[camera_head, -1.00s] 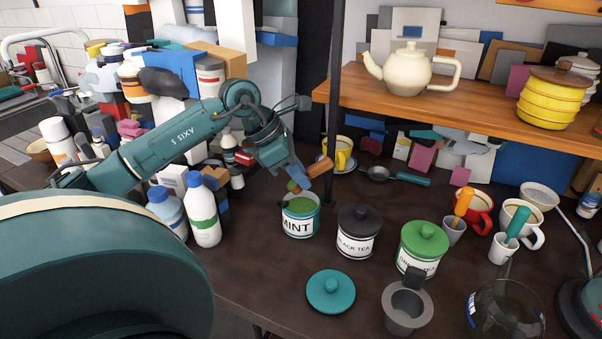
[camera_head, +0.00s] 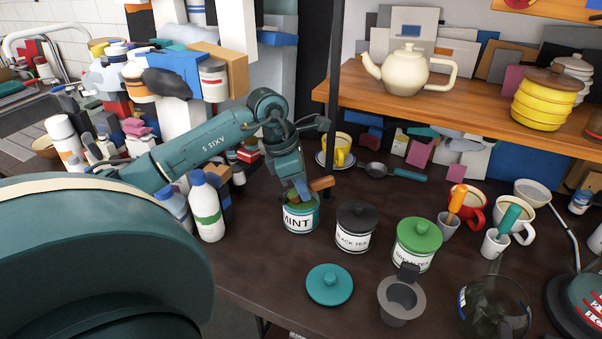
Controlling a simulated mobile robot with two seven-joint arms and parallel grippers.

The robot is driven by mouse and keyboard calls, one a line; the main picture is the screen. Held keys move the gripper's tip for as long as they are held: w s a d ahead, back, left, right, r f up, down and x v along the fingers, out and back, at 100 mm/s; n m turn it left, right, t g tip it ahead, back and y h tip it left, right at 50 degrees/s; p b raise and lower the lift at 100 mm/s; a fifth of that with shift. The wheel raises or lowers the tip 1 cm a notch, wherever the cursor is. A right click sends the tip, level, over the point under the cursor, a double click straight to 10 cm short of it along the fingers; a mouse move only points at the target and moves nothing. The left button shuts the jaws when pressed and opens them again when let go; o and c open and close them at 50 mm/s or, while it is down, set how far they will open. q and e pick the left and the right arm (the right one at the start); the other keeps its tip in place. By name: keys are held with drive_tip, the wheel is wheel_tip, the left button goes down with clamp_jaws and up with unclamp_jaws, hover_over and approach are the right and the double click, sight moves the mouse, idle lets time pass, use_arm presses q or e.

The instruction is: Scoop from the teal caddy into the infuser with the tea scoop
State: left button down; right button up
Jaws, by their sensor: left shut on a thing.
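The teal caddy (camera_head: 300,219), labelled MINT, stands open on the dark counter with green contents inside. My left gripper (camera_head: 300,190) is above its mouth, pointing down, shut on the tea scoop. The scoop's brown handle (camera_head: 321,183) sticks out to the right of the fingers. Its bowl is low at the caddy's mouth, mostly hidden by the gripper and rim; I cannot tell how deep it sits. The grey infuser (camera_head: 402,299) stands open at the front, right of the teal lid (camera_head: 329,285), which lies flat. My right gripper is not in view.
A glass vessel (camera_head: 494,308) is right of the infuser. A white bottle (camera_head: 207,209) is left of the teal caddy. A shelf post (camera_head: 332,100) rises behind.

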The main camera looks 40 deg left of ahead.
use_arm(q)
drive_tip(key=shift+w+d+r+p, duration=0.1)
drive_tip(key=shift+r+p, duration=0.45)
drive_tip(key=shift+p, duration=0.15)
drive_tip(key=shift+w+d+r+g+y+p, duration=0.1)
drive_tip(key=shift+r+g+y+p, duration=0.2)
drive_tip(key=shift+g+y+p, duration=0.65)
drive_tip(key=shift+r+p, duration=0.55)
drive_tip(key=shift+p, duration=0.65)
drive_tip(key=shift+r+g+y+p, duration=0.25)
drive_tip(key=shift+r+g+p, duration=0.15)
drive_tip(key=shift+p, duration=0.4)
drive_tip(key=shift+r, duration=0.1)
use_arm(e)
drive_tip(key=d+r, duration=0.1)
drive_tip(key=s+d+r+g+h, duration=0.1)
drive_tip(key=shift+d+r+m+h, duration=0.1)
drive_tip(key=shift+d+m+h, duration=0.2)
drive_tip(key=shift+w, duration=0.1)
use_arm(q)
drive_tip(key=shift+d, duration=0.1)
